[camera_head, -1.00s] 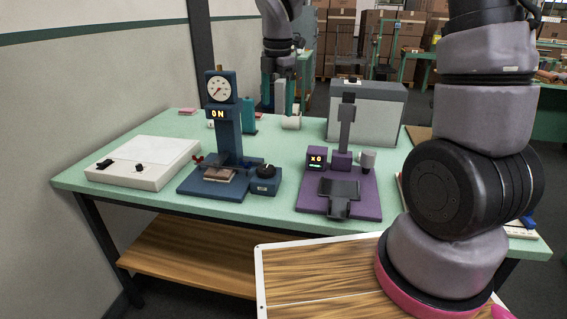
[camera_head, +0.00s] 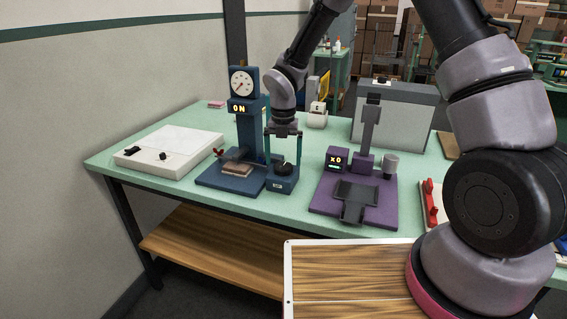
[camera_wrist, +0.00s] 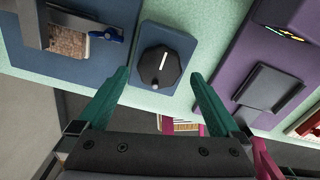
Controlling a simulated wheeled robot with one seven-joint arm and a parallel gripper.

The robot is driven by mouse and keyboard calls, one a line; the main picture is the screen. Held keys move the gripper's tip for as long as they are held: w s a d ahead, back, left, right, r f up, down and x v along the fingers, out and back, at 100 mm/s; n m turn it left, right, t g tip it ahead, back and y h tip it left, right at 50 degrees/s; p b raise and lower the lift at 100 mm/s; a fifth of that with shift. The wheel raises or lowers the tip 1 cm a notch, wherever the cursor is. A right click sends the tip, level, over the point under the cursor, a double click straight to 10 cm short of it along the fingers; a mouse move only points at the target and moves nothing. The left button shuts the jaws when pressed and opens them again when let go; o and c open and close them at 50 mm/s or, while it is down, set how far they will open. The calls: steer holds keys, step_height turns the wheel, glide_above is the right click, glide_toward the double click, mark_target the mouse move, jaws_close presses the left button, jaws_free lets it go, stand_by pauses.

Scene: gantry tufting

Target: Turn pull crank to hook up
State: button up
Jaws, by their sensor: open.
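The blue station (camera_head: 228,184) with a gauge and a lit ON display stands on the green table. On its side box (camera_head: 281,186) is a round black knob (camera_head: 285,168), which I take to be the crank. In the wrist view the black knob (camera_wrist: 158,70) has a white line toward the top of the picture and a small grey knob at its lower rim. My gripper (camera_head: 284,160) is open, pointing down over the side box. In the wrist view its teal fingers (camera_wrist: 160,76) stand apart on either side of the knob, with no visible contact.
A purple station (camera_head: 376,211) with an x0 display stands to the right, a grey cup (camera_head: 391,161) beside its post. A white panel box (camera_head: 172,152) lies at left. A grey-white cabinet (camera_head: 394,121) stands behind. The gauge column (camera_head: 250,130) rises close left of my gripper.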

steer(key=shift+f, duration=1)
steer(key=shift+c, duration=0.3)
steer(key=c, duration=1.3)
steer(key=shift+o, duration=0.2)
